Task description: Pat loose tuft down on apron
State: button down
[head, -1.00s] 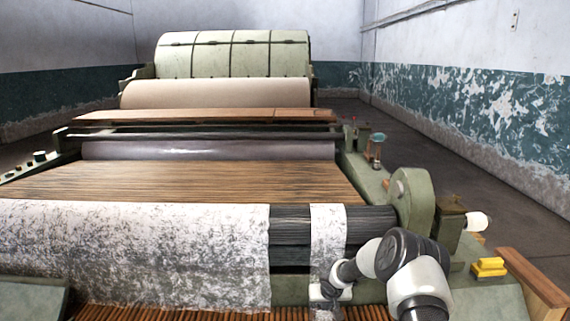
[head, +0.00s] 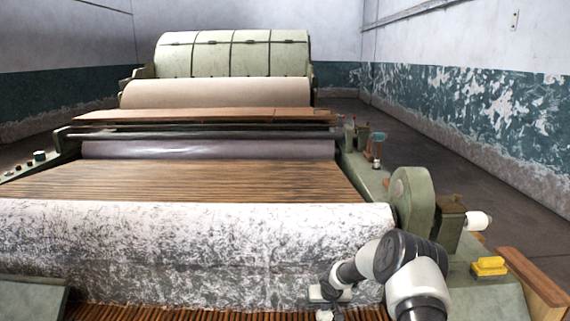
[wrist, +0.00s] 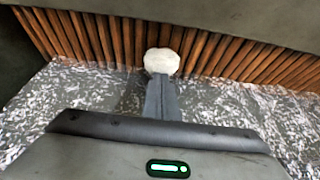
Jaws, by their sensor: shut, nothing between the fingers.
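The apron (wrist: 205,48) is a row of brown wooden slats; it also shows along the bottom of the head view (head: 180,314). A pale, rounded tuft (wrist: 162,61) lies at the slats, just beyond my gripper's tips. It shows as a small white lump in the head view (head: 324,315). My gripper (wrist: 160,78) is shut and points at the tuft, with its tips overlapping the tuft's near edge in the wrist view. I cannot tell whether they touch. In the head view, my gripper (head: 325,297) is low at the front right, partly hidden by my wrist.
A white, grey-flecked fibre sheet (head: 170,245) covers the front roller and hangs close to the slats. A green machine housing (head: 412,205) stands right of the roller. A yellow block (head: 489,266) and wooden board (head: 532,278) lie farther right.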

notch_tip(320, 180, up, 8)
jog(key=p, duration=0.3)
jog(key=shift+p, duration=0.4)
notch_tip(320, 180, up, 17)
jog(key=s+d+h, duration=0.1)
jog(key=s+d, duration=0.1)
jog(key=s, duration=0.1)
jog(key=s+d+r+h, duration=0.1)
jog(key=s+r, duration=0.5)
jog(key=r, duration=0.2)
jog(key=s+r+h, duration=0.1)
jog(key=s+r, duration=0.5)
jog(key=r, duration=0.3)
jog(key=s+r+y, duration=0.1)
jog(key=s+r, duration=0.3)
jog(key=s, duration=0.4)
jog(key=s+r, duration=0.4)
jog(key=s, duration=0.4)
jog(key=s+a+f+y, duration=0.1)
jog(key=s+a+y, duration=0.15)
jog(key=s, duration=1.15)
notch_tip(320, 180, up, 23)
jog(key=p, duration=2.3)
jog(key=shift+w+a, duration=0.25)
jog(key=shift+h, duration=0.25)
